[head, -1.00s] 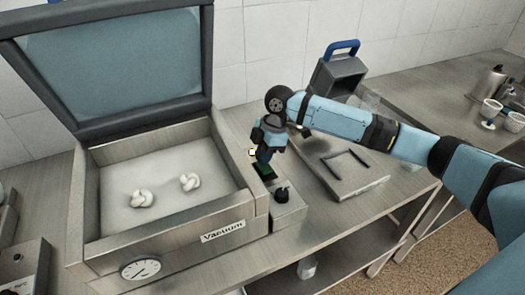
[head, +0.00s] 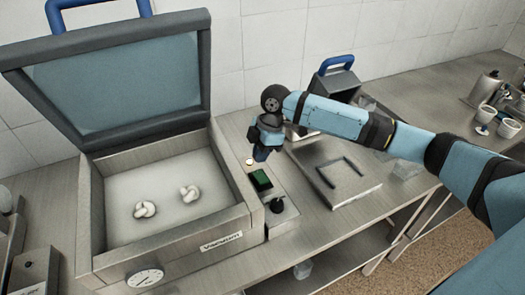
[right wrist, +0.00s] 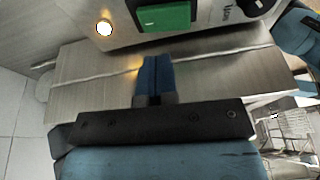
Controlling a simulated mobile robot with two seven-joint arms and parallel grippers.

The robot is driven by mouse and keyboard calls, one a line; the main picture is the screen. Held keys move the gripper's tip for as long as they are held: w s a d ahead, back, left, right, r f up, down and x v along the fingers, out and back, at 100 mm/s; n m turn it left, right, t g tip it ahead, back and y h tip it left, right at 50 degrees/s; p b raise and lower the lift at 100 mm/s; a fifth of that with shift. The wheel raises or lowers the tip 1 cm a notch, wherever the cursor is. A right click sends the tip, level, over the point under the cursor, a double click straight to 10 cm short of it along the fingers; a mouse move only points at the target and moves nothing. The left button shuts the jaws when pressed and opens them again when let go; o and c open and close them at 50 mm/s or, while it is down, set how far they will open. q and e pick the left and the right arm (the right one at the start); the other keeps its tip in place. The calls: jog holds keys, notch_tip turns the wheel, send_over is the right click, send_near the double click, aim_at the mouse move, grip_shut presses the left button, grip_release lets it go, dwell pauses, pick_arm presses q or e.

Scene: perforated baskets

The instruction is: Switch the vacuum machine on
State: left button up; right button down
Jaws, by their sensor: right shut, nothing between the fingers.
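The vacuum machine (head: 172,262) stands at the left with its lid (head: 125,75) raised. Two white knotted pieces (head: 145,209) lie apart in its chamber. On the panel to the chamber's right are a green switch (head: 261,180), a black knob (head: 277,205) and a small round lamp (head: 250,162) glowing warm yellow. The right wrist view shows the green switch (right wrist: 164,17) and the bright lamp (right wrist: 104,28) at the top. My right gripper (head: 261,156) is shut and empty, just behind the switch. In the wrist view its fingertips (right wrist: 155,60) are apart from the switch. My left gripper is not in view.
A flat metal plate with a dark handle (head: 340,170) lies right of the panel. A grey device with a blue handle (head: 337,66) stands behind my right arm. Cups (head: 482,115) and a metal flask (head: 485,88) stand at the far right.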

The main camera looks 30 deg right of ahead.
jog(key=w+v, duration=0.2)
jog(key=v, duration=0.7)
jog(key=shift+b, duration=0.45)
jog(key=shift+w+d, duration=0.15)
